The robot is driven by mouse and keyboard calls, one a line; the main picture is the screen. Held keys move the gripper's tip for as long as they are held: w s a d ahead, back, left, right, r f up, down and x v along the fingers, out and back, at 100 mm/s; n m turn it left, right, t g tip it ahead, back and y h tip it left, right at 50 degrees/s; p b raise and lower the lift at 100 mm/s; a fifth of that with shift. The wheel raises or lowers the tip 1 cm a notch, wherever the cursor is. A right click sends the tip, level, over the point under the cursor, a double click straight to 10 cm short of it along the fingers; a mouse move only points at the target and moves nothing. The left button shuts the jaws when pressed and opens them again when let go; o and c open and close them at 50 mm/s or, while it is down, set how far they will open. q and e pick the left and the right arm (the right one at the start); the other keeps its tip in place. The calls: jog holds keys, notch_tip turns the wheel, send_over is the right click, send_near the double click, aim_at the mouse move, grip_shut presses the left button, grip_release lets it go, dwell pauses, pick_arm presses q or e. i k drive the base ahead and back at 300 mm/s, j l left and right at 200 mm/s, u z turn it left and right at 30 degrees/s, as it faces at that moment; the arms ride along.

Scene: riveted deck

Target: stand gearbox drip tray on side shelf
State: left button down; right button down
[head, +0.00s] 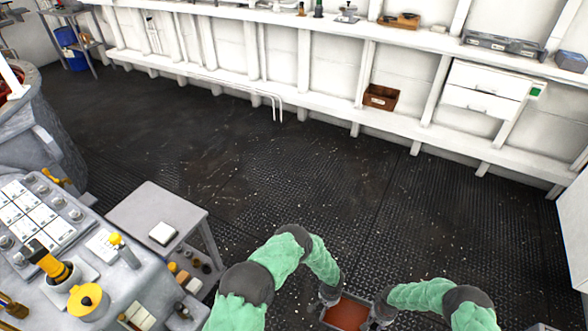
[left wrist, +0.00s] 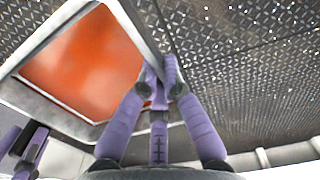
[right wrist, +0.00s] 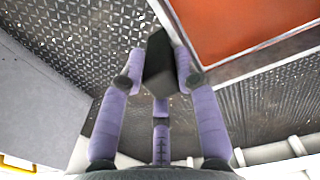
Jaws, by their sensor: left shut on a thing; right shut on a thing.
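The drip tray (head: 346,313), with a rust-red inside and a pale grey rim, is at the bottom of the head view, partly cut off. My left gripper (head: 329,294) is shut on its left edge and my right gripper (head: 383,308) on its right side. In the left wrist view the fingers (left wrist: 160,78) close at the rim of the tray (left wrist: 85,62). In the right wrist view the fingers hold a dark block-like piece (right wrist: 158,65) beside the tray (right wrist: 245,28), seemingly its handle. A long white wall shelf (head: 340,22) runs along the back; which surface is the side shelf I cannot tell.
A grey side table (head: 160,209) with a small pale block on top stands at left, beside a control console (head: 75,245). A brown box (head: 381,97) sits on the low wall ledge, left of white drawers (head: 484,89). The dark deck (head: 290,170) between is clear.

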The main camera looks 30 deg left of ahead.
aim_at(149, 200)
jog(key=i+u, duration=0.1)
jog(key=i, duration=1)
jog(key=i+u, duration=0.3)
jog(key=i, duration=0.25)
jog(key=i+l+u, duration=0.15)
jog(key=i+u, duration=0.15)
jog(key=i, duration=0.25)
jog(key=i+j+u, duration=0.1)
jog(key=i+u, duration=0.25)
jog(key=i, duration=0.25)
jog(key=i+l+u, duration=0.1)
jog(key=i+u, duration=0.25)
jog(key=i, duration=0.25)
jog(key=i+u, duration=0.15)
jog(key=u, duration=2.85)
